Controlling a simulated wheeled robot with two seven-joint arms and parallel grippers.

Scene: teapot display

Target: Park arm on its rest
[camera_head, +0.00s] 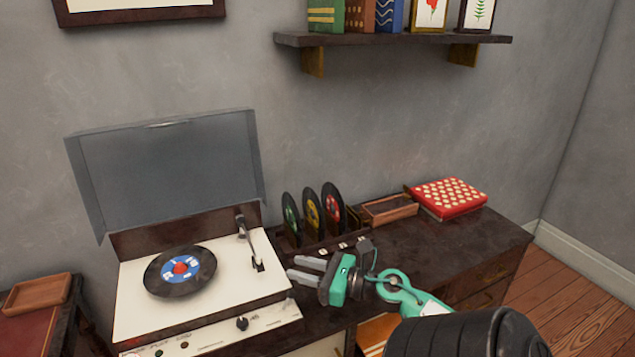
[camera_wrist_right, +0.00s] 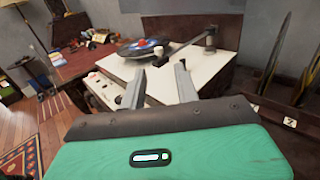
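The record player (camera_head: 210,302) has a cream deck and a raised lid. A black record with a blue and red label (camera_head: 180,271) lies on its left part; the record also shows in the right wrist view (camera_wrist_right: 140,47). The thin tonearm (camera_head: 250,244) runs from its rear pivot toward the front, right of the record. Whether it sits on a rest is too small to tell. My right gripper (camera_head: 294,267) is open and empty, just right of the tonearm's front end. In the right wrist view its fingers (camera_wrist_right: 160,67) point toward the tonearm (camera_wrist_right: 187,41). My left gripper is out of view.
A rack (camera_head: 318,245) with several upright records stands behind my right gripper. A wooden tray (camera_head: 389,210) and a red patterned box (camera_head: 449,196) lie farther right. The raised lid (camera_head: 170,170) stands behind the deck. The dark cabinet top (camera_head: 445,240) is clear at right.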

